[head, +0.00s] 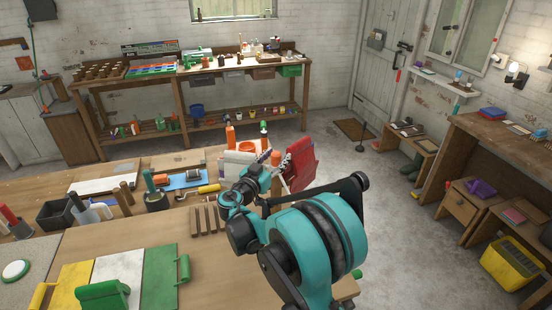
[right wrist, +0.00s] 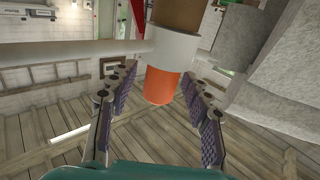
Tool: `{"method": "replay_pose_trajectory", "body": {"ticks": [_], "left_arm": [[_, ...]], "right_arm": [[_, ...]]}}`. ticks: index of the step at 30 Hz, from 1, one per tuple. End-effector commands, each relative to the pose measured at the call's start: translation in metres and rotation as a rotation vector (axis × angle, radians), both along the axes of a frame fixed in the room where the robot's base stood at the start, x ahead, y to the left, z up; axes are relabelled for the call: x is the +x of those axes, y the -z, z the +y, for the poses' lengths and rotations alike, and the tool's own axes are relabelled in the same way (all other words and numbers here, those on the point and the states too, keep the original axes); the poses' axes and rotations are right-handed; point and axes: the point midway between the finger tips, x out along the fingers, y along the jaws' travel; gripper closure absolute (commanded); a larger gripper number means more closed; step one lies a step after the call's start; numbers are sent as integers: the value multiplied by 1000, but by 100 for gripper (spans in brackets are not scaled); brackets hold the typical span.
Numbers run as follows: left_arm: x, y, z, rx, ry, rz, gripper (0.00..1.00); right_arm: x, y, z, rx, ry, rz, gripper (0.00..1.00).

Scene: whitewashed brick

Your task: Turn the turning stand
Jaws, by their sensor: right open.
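What looks like the turning stand (head: 238,160), a pale block-like piece, stands at the far right of the workbench, largely hidden by my right arm. Orange-topped containers and a red panel (head: 301,160) show around it. My right gripper (head: 272,172) is at its near side. In the right wrist view the jaws (right wrist: 158,78) are spread apart, with an orange-ended white cylinder (right wrist: 162,86) showing between or beyond them. I cannot tell whether they touch it. My left gripper is out of view.
Near the stand are a slotted wooden block (head: 207,220), a yellow-handled roller (head: 208,189) and a blue tray (head: 183,181). Yellow, white and green panels (head: 163,275) lie at the front. Grey floor (head: 400,235) is open on the right.

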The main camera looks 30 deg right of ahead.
Motion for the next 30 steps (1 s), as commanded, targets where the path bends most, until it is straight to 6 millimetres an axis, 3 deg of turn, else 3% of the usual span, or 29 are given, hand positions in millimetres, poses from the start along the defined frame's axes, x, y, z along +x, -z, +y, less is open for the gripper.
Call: {"method": "replay_pose_trajectory", "body": {"ticks": [2,8,20,30], "left_arm": [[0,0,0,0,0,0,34],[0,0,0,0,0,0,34],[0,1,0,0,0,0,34],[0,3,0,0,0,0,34]], "right_arm": [[0,0,0,0,0,0,51],[0,0,0,0,0,0,100],[-1,0,0,0,-43,0,100],[-3,0,-2,0,-267,-1,100]]}}
